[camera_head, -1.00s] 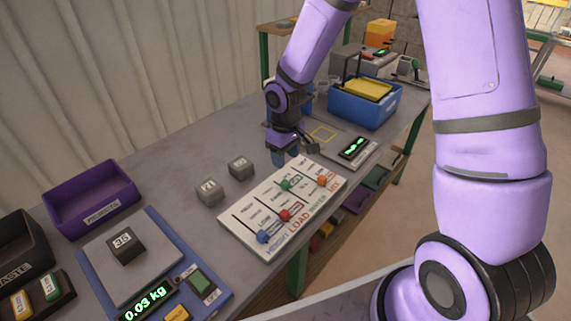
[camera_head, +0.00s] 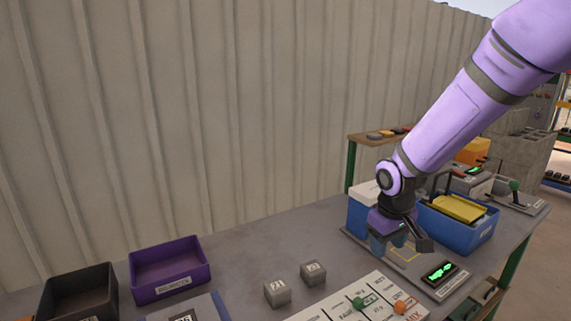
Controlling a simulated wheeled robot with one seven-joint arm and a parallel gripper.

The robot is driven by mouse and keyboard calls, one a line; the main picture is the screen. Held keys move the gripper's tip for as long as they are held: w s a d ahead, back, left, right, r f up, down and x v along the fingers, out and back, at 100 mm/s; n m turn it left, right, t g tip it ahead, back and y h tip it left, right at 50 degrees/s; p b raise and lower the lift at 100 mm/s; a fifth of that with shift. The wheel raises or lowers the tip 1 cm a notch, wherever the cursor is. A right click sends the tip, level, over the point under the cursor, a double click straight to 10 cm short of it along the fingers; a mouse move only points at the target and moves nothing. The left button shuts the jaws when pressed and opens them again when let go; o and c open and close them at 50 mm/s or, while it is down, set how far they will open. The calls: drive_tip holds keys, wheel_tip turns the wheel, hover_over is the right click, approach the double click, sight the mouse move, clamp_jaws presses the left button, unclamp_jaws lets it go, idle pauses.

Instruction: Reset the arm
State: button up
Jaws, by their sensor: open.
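My gripper (camera_head: 400,246) hangs from the purple arm at the right of the head view. Its fingers are apart and nothing shows between them. It is above the back right part of the grey table (camera_head: 240,262), in front of a blue container (camera_head: 361,216) and left of the blue bin (camera_head: 470,232). It looks raised off the table, but the exact height is hard to tell.
Two grey blocks, a left one (camera_head: 277,292) and a right one (camera_head: 313,272), sit near the lever panel (camera_head: 372,306). A purple bin (camera_head: 169,267) and a black bin (camera_head: 78,294) stand at the left. A green display (camera_head: 439,271) lies right of my gripper. A corrugated wall rises behind.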

drive_tip(key=s+d+r+m+t, duration=0.2)
drive_tip(key=s+d+r, duration=0.2)
drive_tip(key=s+r, duration=0.7)
drive_tip(key=s+d+r+m+t, duration=0.2)
drive_tip(key=s+r, duration=0.7)
drive_tip(key=s, duration=0.3)
drive_tip(key=shift+d+m+y, duration=0.3)
drive_tip(key=shift+d, duration=0.1)
drive_tip(key=shift+w, duration=0.1)
idle(1.5)
